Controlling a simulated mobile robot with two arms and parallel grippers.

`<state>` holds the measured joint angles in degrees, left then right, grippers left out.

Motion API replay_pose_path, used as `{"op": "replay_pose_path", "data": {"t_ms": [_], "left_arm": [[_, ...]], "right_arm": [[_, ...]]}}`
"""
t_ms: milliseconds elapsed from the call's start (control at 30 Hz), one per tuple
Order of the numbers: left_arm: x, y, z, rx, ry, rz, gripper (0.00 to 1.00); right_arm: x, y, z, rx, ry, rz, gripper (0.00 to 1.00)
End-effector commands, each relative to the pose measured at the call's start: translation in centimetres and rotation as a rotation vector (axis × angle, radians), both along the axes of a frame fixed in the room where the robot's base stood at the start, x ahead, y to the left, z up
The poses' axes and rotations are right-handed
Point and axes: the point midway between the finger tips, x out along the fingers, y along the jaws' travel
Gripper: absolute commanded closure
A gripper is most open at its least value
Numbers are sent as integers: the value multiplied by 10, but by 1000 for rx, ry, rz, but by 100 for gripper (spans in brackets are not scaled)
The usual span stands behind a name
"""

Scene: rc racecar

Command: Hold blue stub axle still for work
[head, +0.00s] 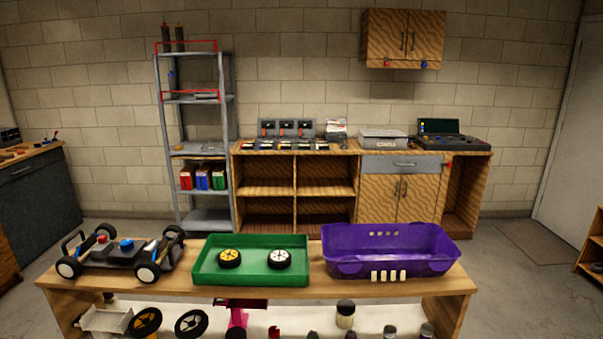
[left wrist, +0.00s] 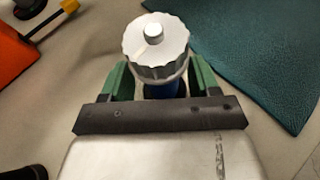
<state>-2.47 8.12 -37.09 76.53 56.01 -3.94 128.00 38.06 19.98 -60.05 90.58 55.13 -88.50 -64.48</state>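In the left wrist view my left gripper (left wrist: 161,78) has its green-sided fingers on either side of a part with a blue body and a ridged silver round top with a small stud. This looks like the blue stub axle (left wrist: 157,38). The fingers appear closed on it, and their contact faces are hidden under the silver top. The blue body shows only as a small strip between the fingers. Neither gripper shows in the head view.
In the head view a wooden bench (head: 55,292) carries an RC car chassis (head: 110,258), a green tray (head: 222,278) with two wheels and a purple bin (head: 345,268). A teal mat (left wrist: 265,50) and an orange object (left wrist: 15,45) lie beyond the left gripper.

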Motion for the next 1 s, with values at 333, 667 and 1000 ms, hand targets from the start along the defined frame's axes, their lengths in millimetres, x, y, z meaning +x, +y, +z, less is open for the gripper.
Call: {"op": "replay_pose_path", "data": {"t_ms": [333, 667, 1000], "left_arm": [[-2, 1, 3, -4, -2, 1, 38], [-42, 34, 22, -1, 1, 1, 38], [-81, 66, 44, -1, 1, 0, 38]], "right_arm": [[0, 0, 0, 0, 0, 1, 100], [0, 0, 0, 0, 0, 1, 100], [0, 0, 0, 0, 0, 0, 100]]}}
